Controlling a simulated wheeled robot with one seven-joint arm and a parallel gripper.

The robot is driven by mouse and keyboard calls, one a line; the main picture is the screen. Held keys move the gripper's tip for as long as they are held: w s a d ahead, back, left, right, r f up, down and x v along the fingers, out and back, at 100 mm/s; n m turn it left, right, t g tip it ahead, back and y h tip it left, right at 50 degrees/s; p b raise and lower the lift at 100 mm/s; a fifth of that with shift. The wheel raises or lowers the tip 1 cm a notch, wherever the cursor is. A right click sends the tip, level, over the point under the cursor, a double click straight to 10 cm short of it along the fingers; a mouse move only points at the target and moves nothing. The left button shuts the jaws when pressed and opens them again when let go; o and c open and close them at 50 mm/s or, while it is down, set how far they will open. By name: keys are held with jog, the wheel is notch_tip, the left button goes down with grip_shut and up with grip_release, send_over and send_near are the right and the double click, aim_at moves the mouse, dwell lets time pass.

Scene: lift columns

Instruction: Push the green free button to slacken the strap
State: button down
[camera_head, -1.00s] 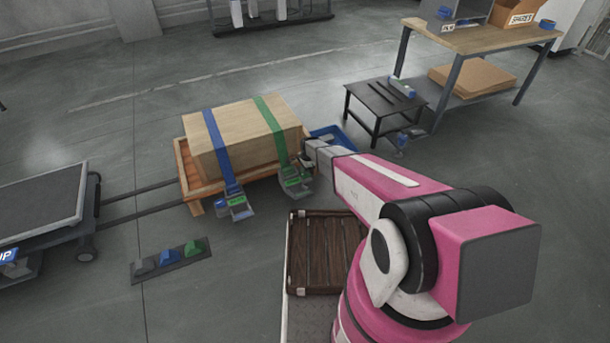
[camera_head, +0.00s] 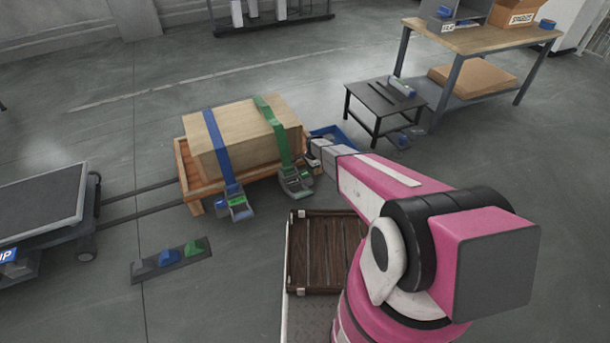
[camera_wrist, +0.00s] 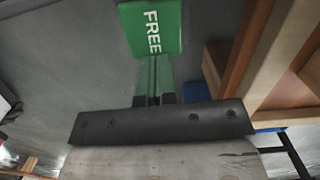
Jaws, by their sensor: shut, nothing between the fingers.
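The green FREE button (camera_wrist: 151,30) fills the top middle of the wrist view, with white lettering. My gripper (camera_wrist: 154,97) is shut and empty just below it in that picture; I cannot tell whether it touches. In the head view the green strap (camera_head: 275,125) runs over the wooden crate (camera_head: 240,145) to its ratchet (camera_head: 296,183).
A blue strap (camera_head: 217,140) with its own ratchet (camera_head: 236,207) lies to the left on the same crate. The wooden pallet tray (camera_head: 188,185) carries the crate. A blue bin (camera_head: 335,137) and a low black table (camera_head: 384,100) stand behind my arm.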

jog(key=shift+r, duration=0.1)
notch_tip(320, 180, up, 10)
jog(key=shift+w+d+r, duration=0.25)
jog(key=shift+d, duration=0.2)
dwell(0.5)
